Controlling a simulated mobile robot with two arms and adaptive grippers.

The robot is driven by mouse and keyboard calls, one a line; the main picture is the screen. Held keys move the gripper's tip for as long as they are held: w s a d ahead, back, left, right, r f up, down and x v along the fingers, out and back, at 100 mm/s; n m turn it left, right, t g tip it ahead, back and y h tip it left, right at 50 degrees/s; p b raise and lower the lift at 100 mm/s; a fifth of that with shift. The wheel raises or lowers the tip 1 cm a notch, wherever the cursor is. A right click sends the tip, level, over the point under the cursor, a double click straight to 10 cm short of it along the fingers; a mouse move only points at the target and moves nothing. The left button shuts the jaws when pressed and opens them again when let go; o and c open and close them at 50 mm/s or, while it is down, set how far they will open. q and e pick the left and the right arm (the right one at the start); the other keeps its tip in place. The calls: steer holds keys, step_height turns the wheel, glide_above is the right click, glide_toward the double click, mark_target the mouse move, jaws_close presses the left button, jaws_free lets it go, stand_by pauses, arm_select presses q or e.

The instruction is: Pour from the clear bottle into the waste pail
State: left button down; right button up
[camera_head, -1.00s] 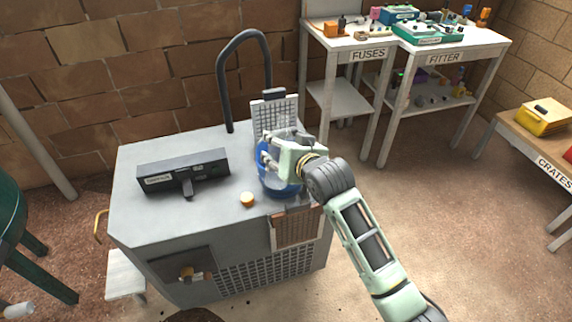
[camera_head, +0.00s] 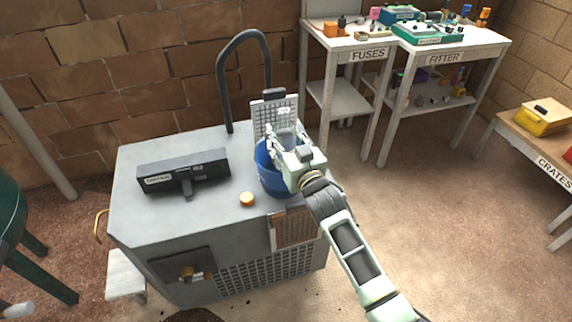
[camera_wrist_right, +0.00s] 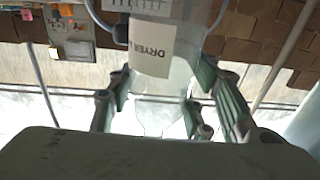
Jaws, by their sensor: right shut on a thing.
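The blue waste pail (camera_head: 268,181) stands on the grey machine's top, partly hidden by my right gripper. My right gripper (camera_head: 281,144) is over the pail's far right side, its fingers toward the back. It is shut on the clear bottle (camera_head: 285,134), whose pale see-through body shows between the fingers. In the right wrist view the bottle (camera_wrist_right: 162,116) shows faintly between both finger pairs. I cannot tell its tilt exactly or whether liquid is leaving it. The pail's inside is mostly hidden.
The grey machine (camera_head: 150,219) carries a black display box (camera_head: 183,171), an orange knob (camera_head: 247,199) and an upright grid panel (camera_head: 274,112) close behind the gripper. A dark hoop (camera_head: 225,75) rises at the back. Benches labelled FUSES (camera_head: 369,54) and FITTER (camera_head: 444,58) stand at back right.

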mark_target(288, 131)
steer(key=shift+r+p, duration=2)
steer(key=shift+r, duration=0.15)
steer(key=shift+f, duration=0.1)
